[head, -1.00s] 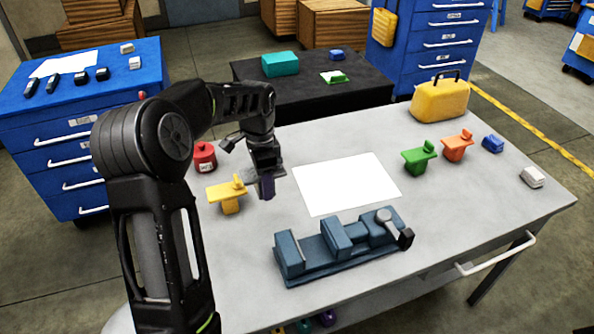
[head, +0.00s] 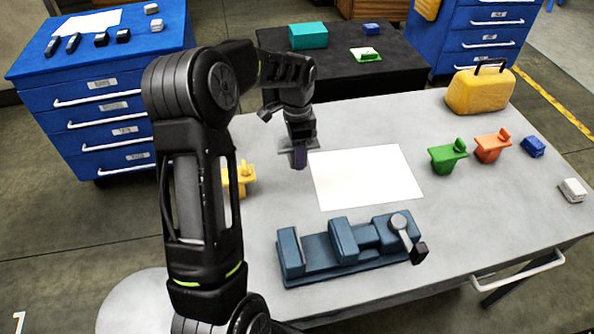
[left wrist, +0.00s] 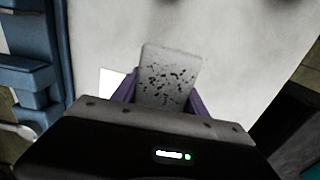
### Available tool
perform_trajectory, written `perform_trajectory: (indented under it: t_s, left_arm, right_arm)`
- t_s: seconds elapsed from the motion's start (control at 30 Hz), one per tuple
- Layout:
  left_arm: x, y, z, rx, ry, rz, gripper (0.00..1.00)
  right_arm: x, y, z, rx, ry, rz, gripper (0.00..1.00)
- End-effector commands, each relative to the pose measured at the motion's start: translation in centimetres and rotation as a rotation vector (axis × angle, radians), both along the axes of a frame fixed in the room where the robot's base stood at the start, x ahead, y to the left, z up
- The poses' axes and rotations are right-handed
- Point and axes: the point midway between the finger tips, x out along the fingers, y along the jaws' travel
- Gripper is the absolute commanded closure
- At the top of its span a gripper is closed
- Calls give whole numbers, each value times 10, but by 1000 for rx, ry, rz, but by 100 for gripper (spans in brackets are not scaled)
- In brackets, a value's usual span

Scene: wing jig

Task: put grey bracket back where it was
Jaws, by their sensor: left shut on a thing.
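My left gripper (head: 299,160) is shut on the grey bracket (head: 284,152), over the table near the upper left corner of the white sheet. In the left wrist view, the grey bracket (left wrist: 170,78) shows as a speckled grey plate between the purple fingers of the left gripper (left wrist: 165,92). Much of the bracket is hidden by the gripper. I cannot tell its exact height above the table. My right gripper is in neither view.
The table (head: 300,215) holds a white sheet (head: 367,177), a blue vise (head: 345,245), a yellow bracket (head: 246,176) partly behind my arm, green (head: 447,157) and orange (head: 492,146) brackets, and a yellow case (head: 480,92). A black table (head: 400,82) stands behind.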

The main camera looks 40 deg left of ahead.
Motion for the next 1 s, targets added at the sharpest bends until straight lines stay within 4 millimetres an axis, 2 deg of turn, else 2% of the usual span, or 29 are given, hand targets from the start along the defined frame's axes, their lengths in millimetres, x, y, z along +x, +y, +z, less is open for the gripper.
perform_trajectory:
  t_s: [0.1, 0.2, 0.53, 0.8, 1.0]
  left_arm:
    - [-1, 0, -20, -2, 3, 1, 100]
    - [0, 0, -30, 0, 0, 2, 100]
    - [0, 0, -34, 0, 0, 1, 100]
    - [0, 0, -66, 0, 1, 0, 100]
    - [0, 0, -70, 0, -1, 1, 100]
  right_arm:
    - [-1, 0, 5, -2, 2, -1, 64]
    - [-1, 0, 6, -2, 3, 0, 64]
    - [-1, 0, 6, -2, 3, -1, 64]
    - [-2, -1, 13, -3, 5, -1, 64]
    - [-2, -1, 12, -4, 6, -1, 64]
